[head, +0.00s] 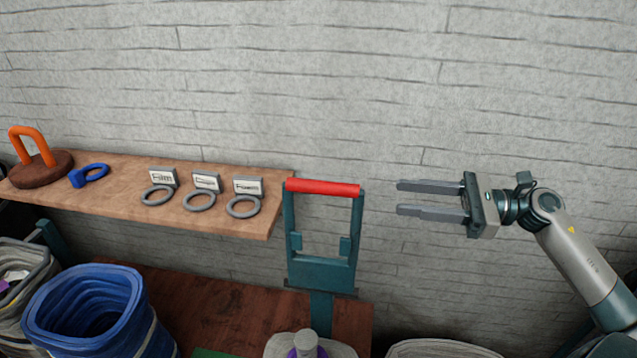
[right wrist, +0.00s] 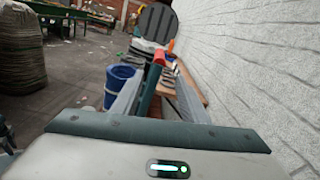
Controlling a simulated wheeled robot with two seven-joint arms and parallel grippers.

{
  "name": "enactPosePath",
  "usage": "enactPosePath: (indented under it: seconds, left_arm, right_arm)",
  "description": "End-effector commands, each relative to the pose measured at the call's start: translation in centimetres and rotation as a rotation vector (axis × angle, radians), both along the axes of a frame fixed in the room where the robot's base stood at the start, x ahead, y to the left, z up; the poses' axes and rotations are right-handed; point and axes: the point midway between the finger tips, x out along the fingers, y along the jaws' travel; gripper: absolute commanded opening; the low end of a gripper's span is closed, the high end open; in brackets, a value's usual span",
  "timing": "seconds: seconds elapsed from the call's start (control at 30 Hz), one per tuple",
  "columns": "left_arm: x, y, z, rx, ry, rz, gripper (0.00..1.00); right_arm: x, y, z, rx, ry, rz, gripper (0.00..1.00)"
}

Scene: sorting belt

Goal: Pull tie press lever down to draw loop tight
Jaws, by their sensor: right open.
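The tie press lever is a teal frame with a red crossbar handle (head: 322,187) on top, standing upright in the middle of the head view. Its teal lower plate (head: 322,272) sits on a post. My right gripper (head: 398,198) is open and empty, to the right of the red handle and apart from it, fingers pointing left. In the right wrist view the red handle (right wrist: 159,58) shows ahead, in line with the space between the fingers. A loop cannot be made out for sure.
A wooden shelf (head: 120,207) to the left holds several labelled grey rings, a blue ring tool (head: 90,175) and an orange-handled brown disc (head: 40,167). A blue bin (head: 85,305) stands below. The brick wall (head: 330,80) is close behind. Space between gripper and handle is clear.

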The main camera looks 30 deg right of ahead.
Motion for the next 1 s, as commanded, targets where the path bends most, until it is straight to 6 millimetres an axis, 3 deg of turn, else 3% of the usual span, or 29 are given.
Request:
enactPosePath:
  seconds: [0.47,1.0]
  left_arm:
    - [0.0,0.0,0.6,0.0,0.001,0.0,0.31]
    - [-0.1,0.0,4.2,0.0,0.003,0.0,0.31]
  right_arm:
    - [0.7,0.8,0.2,0.002,0.0,-0.001,0.4]
    - [5.2,6.8,0.5,0.002,-0.001,0.0,0.4]
